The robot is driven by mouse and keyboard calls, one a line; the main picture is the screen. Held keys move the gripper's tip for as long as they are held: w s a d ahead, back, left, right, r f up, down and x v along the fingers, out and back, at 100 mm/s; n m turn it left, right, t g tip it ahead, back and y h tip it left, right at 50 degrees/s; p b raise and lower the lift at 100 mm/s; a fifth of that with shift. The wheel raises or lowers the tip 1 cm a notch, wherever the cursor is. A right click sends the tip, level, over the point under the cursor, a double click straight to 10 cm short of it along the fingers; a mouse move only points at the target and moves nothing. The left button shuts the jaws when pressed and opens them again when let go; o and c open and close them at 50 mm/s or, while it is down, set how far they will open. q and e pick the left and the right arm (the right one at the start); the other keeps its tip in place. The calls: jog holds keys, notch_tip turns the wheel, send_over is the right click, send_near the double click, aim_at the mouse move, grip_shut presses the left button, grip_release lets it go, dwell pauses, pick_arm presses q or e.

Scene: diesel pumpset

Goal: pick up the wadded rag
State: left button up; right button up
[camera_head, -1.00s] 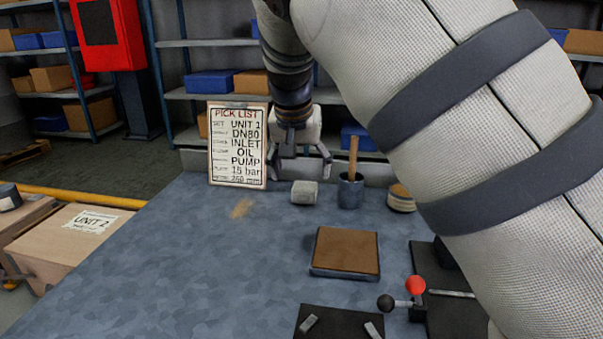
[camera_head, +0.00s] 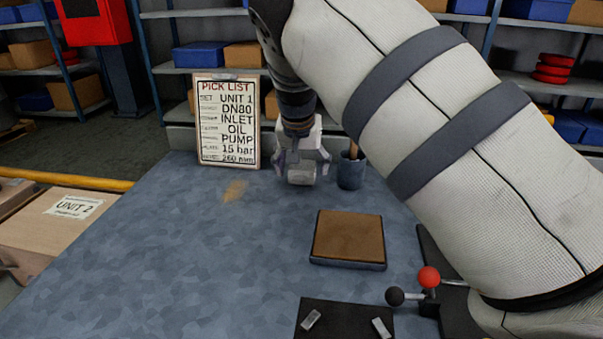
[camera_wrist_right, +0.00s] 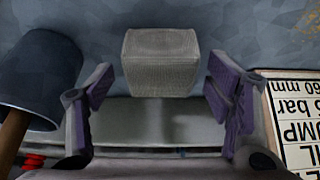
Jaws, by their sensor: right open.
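The wadded rag (camera_head: 301,173) is a small grey, woven-looking block on the blue-grey bench top, between the clipboard and the dark cup. In the right wrist view the rag (camera_wrist_right: 161,62) lies just ahead of the fingertips, centred between them, with a gap on both sides. My right gripper (camera_head: 302,168) is open and empty, reaching down over the rag, with one finger on either side in the head view. Its two purple-padded fingers (camera_wrist_right: 162,88) show in the right wrist view. My left gripper is not in view.
A dark cup (camera_head: 350,172) with a wooden handle stands close right of the rag. The pick-list clipboard (camera_head: 227,122) stands to its left. A brown-topped block (camera_head: 348,238) and a red-knobbed lever (camera_head: 429,278) are nearer. The bench's left part is clear.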

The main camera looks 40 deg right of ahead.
jog(key=c, duration=1.2)
jog(key=shift+c, duration=0.2)
jog(key=shift+r, duration=0.15)
notch_tip(320, 180, up, 2)
jog(key=shift+r, duration=0.2)
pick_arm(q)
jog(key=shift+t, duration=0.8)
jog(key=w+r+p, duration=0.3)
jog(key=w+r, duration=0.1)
pick_arm(e)
jog(key=s+a+r, duration=0.9)
jog(key=s+r, duration=0.1)
jog(key=shift+a, duration=0.4)
jog(key=shift+r, duration=0.1)
